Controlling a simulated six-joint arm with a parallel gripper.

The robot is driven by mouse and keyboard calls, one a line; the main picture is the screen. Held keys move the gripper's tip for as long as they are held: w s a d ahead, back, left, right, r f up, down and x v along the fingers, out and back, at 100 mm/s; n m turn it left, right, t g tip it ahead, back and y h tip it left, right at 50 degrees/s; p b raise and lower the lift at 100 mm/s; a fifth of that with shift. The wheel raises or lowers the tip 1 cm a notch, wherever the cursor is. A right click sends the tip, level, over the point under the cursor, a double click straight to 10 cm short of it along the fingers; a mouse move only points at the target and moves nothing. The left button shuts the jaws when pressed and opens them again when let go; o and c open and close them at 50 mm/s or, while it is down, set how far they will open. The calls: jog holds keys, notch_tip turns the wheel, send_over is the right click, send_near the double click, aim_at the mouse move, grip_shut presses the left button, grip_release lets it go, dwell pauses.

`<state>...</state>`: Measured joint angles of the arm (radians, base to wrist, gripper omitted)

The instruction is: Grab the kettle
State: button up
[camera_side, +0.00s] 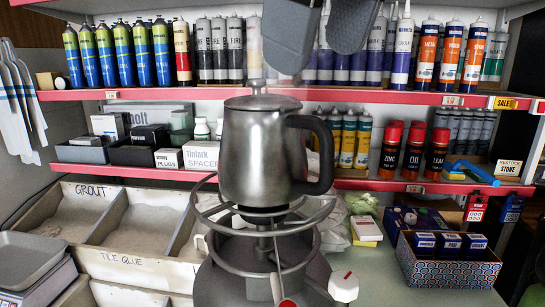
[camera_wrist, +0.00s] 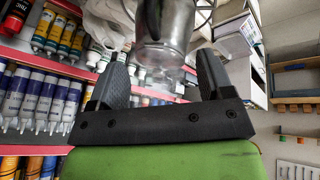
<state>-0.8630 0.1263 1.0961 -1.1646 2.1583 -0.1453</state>
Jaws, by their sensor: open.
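The kettle (camera_side: 252,155) is brushed grey metal with a lid and knob on top and a dark handle on the right. It stands upright on a metal ring stand (camera_side: 225,222). My gripper (camera_side: 319,60) is at the top of the side view, above the kettle and slightly right, with its two dark fingers apart and nothing between them. In the wrist view, my gripper (camera_wrist: 161,76) is open, with the shiny kettle body (camera_wrist: 165,25) beyond the fingertips.
Shelves (camera_side: 150,95) behind hold several tubes and bottles. Bins of grout (camera_side: 70,212) and tile glue are at left. A patterned box (camera_side: 448,270) stands at lower right. Below the ring stand is a grey burner-like base (camera_side: 215,285) with a white-and-red knob (camera_side: 343,287).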

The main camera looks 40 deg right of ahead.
aim_at(303, 116)
jog(key=shift+d+x, duration=0.2)
jog(key=shift+x, duration=1.95)
jog(key=shift+d+x, duration=0.2)
jog(key=shift+x, duration=1.9)
jog(key=shift+w+r, duration=0.1)
jog(key=shift+c, duration=0.3)
grip_shut()
